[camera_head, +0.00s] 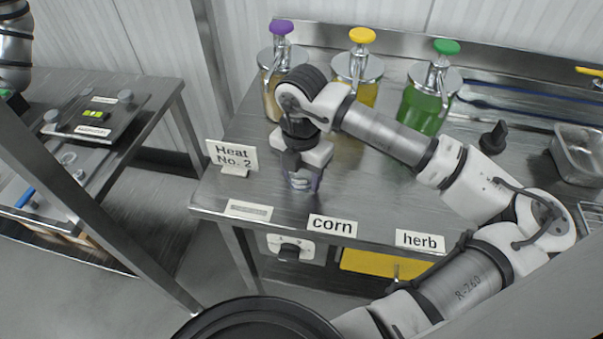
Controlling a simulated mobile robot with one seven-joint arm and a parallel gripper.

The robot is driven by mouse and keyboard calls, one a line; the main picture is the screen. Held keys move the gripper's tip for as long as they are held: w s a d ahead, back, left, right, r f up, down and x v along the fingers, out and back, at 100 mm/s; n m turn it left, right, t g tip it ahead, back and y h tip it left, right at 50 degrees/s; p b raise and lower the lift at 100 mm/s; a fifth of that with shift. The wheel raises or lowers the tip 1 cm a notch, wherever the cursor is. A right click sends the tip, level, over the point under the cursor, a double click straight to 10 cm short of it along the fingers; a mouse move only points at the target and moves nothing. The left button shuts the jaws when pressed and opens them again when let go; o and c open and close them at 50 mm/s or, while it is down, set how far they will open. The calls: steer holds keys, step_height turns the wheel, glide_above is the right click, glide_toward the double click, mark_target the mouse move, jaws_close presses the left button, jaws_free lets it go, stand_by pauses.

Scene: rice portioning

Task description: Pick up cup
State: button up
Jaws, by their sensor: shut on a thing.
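A small cup (303,181) with a bluish-purple and pale pattern is near the front left of the steel table (385,190). My gripper (302,172) points down from above and is shut on the cup. The gripper body hides the cup's upper part. I cannot tell whether the cup's base touches the table.
Behind my arm stand pump bottles with purple (282,27), yellow (362,35) and green (446,46) tops. A "Heat No. 2" sign (232,157) stands left of the cup. Labels "corn" (332,226) and "herb" (420,241) line the front edge. A metal pan (578,152) sits right.

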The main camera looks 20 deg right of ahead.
steer(key=shift+r, duration=0.1)
step_height(320, 180, up, 20)
steer(key=b, duration=0.4)
